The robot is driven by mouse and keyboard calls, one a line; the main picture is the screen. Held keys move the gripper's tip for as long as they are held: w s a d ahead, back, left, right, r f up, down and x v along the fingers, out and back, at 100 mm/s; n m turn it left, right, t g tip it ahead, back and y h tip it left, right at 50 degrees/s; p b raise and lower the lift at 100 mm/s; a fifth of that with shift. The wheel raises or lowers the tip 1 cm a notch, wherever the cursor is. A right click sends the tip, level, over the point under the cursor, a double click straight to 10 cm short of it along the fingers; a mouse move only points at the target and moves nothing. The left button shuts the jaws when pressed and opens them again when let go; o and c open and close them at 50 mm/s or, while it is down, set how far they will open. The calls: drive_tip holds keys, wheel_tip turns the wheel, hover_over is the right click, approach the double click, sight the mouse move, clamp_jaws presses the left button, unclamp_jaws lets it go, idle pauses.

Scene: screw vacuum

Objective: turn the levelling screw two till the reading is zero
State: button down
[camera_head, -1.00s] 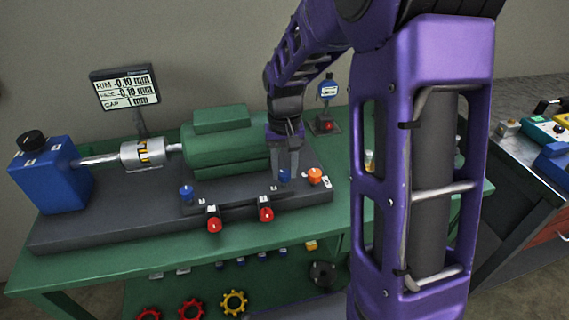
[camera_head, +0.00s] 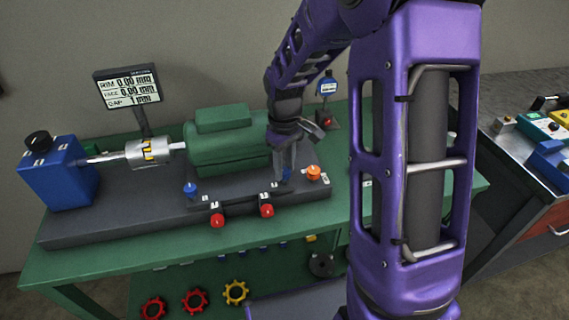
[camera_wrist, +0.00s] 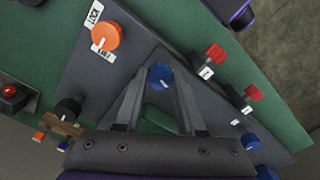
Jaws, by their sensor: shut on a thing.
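My gripper (camera_head: 284,168) points down at the right end of the dark base plate (camera_head: 120,222). Its fingers are shut on a blue levelling screw (camera_wrist: 160,74), whose round head with a white mark shows between the fingertips in the wrist view. In the head view the fingers partly hide this screw. Its number label cannot be read. Another blue screw (camera_head: 190,189) stands at the motor's left front. The display (camera_head: 129,87) reads RIM 0.00 mm, FACE 0.00 mm and GAP 1 mm.
The green motor (camera_head: 226,143) stands behind my gripper. An orange lock knob (camera_head: 313,172) sits just right of it, also in the wrist view (camera_wrist: 106,36). Red-headed screws (camera_head: 217,220) line the front. A dial indicator (camera_head: 327,87) stands at the back.

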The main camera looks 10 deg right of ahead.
sight(285, 170)
idle(0.3)
drive_tip(key=c, duration=0.5)
unclamp_jaws()
wheel_tip(285, 170, up, 18)
drive_tip(key=p, duration=0.2)
drive_tip(key=shift+f, duration=0.25)
drive_tip(key=shift+w, duration=0.1)
